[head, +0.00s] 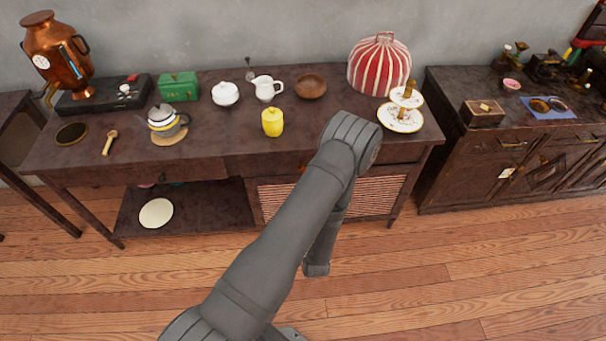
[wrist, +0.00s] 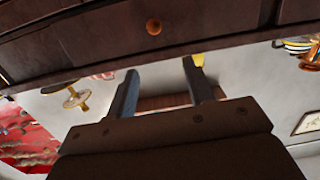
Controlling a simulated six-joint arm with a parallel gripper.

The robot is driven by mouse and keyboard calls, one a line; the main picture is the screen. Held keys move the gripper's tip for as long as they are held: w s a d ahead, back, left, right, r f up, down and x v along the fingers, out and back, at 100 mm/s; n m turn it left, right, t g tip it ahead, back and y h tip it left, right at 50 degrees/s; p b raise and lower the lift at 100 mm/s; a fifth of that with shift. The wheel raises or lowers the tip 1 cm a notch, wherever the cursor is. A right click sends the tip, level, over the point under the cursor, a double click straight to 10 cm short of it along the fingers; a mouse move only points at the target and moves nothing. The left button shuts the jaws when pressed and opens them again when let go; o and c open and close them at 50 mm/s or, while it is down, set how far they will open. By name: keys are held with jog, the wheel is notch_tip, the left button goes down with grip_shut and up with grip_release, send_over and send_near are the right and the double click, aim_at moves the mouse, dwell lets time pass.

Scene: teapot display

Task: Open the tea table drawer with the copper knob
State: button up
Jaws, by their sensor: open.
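The dark wooden tea table (head: 215,140) stands against the wall, with drawer fronts under its top edge. In the wrist view, the drawer front (wrist: 100,40) crosses the top of the picture and looks shut. Its round copper knob (wrist: 153,27) stands out from the wood. My gripper (wrist: 160,84) is open and empty, its two fingers apart and pointing toward the drawer front. The knob lies beyond the fingertips, roughly in line with the gap between them, and is not touched. In the head view my arm hides the gripper and part of the table front.
On the tabletop stand a yellow jar (head: 272,122), a teapot (head: 166,120), a tiered stand (head: 403,110) and a red striped cozy (head: 378,65). A slatted panel (head: 375,195) is below the drawers. A dark cabinet (head: 510,165) stands right. The floor in front is clear.

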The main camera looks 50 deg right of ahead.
jog(key=w+d+f+h, duration=0.1)
jog(key=w+d+f, duration=0.1)
jog(key=w+d, duration=0.7)
jog(key=shift+w+d+f+m, duration=0.2)
jog(key=shift+w+d+m, duration=0.2)
jog(key=shift+d, duration=0.25)
grip_shut()
jog(key=shift+s, duration=0.15)
